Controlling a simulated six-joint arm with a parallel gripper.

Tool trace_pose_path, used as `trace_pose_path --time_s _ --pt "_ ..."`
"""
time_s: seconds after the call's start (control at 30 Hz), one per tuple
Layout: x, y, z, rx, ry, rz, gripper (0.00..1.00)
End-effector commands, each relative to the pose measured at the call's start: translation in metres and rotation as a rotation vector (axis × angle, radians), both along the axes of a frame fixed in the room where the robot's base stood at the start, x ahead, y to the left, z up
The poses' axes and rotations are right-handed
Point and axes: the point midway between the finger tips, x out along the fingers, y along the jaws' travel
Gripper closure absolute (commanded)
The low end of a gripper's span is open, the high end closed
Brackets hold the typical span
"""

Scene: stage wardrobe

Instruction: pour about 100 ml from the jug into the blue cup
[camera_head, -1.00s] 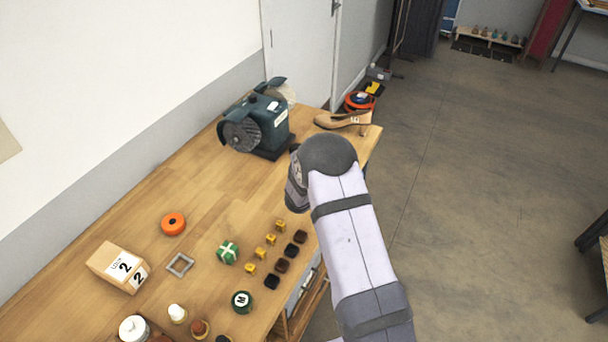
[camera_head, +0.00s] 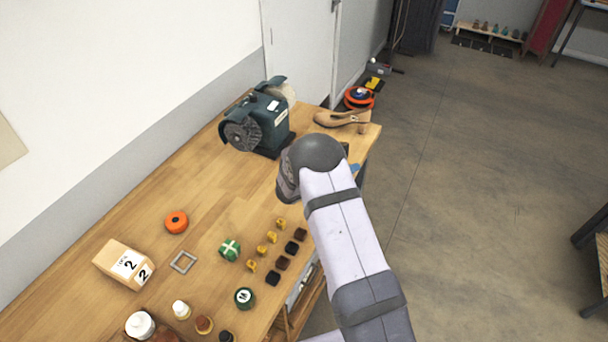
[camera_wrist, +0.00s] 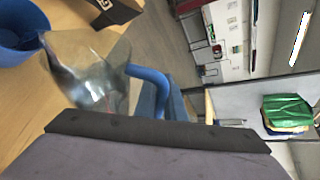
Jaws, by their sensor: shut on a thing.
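The clear jug (camera_wrist: 90,70) with a blue handle (camera_wrist: 150,78) is in the wrist view. My gripper (camera_wrist: 140,75) is shut on the jug; one dark finger fills the bottom of the view and part of the other shows at the top. The jug's lip lies close to the rim of the blue cup (camera_wrist: 20,32), at the upper left, cut off by the frame edge. I cannot tell whether liquid is leaving the jug or how much is in the cup. In the head view my wrist hides the gripper, jug and cup; only a small blue bit (camera_head: 355,168) shows beside it.
The wooden table (camera_head: 215,185) holds a green grinder (camera_head: 258,122) and a tan shoe (camera_head: 342,118) near my wrist. An orange roll (camera_head: 176,222), a card box (camera_head: 123,263), a green-and-white block (camera_head: 229,250), small blocks and bottles stand nearer. Open floor lies right.

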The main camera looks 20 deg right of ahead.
Motion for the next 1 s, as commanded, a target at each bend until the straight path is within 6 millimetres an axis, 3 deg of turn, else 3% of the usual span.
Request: trace_pose_path --time_s 1.0 --pt "0.0045 0.0034 0.008 -0.035 0.042 0.0 1.0"
